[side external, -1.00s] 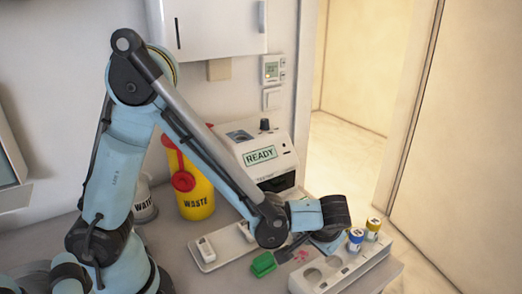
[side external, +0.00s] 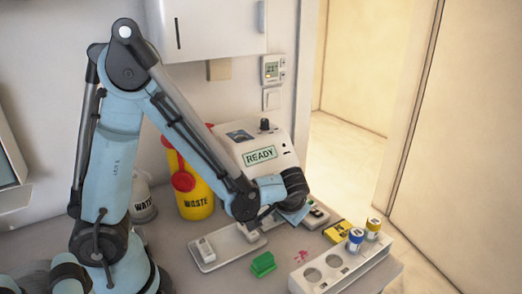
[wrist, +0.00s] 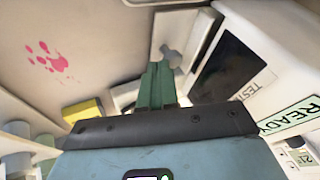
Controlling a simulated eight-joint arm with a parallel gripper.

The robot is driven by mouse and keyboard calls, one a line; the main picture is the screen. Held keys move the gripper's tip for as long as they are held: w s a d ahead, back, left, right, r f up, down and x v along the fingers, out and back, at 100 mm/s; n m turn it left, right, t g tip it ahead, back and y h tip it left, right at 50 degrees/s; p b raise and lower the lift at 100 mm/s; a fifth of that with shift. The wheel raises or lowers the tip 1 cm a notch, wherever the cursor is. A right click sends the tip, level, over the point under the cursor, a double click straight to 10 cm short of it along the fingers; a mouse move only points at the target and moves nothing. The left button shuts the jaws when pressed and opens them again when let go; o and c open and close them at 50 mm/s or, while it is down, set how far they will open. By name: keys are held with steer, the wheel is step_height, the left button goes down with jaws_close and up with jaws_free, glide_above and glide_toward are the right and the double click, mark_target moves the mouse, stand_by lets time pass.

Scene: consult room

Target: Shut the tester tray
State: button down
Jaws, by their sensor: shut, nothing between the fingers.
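The tester (side external: 262,150) is a white box with a READY label, standing against the wall; its dark front panel (wrist: 225,68) shows in the wrist view. My gripper (wrist: 158,85) is shut and empty, with its green fingers together, low in front of the tester. In the side view my wrist hides the lower front of the tester and the gripper's fingertips. A pale grey piece (wrist: 172,55) lies just past the fingertips, beside the tester's front; it may be part of the tester tray. I cannot tell how far the tray sticks out, or whether my fingers touch it.
A white plate with a small white piece (side external: 205,248) lies left of the gripper. A green block (side external: 263,264), a yellow box (side external: 338,231) and a white rack (side external: 335,268) with capped tubes are in front and right. A yellow waste bin (side external: 194,190) stands left of the tester.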

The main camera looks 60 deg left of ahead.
steer(key=shift+a, duration=1)
steer(key=d, duration=0.4)
steer(key=shift+w+d+r, duration=0.3)
steer(key=shift+w+r, duration=0.05)
steer(key=shift+r, duration=0.05)
steer(key=v, duration=1)
steer(key=s+a+r+m+t+h, duration=0.1)
steer(key=s+a+m+t+h, duration=0.1)
steer(key=s+a+h, duration=0.3)
steer(key=shift+s+r+m+t+h, duration=0.15)
steer(key=shift+r+m+t+h, duration=0.25)
steer(key=shift+t, duration=0.5)
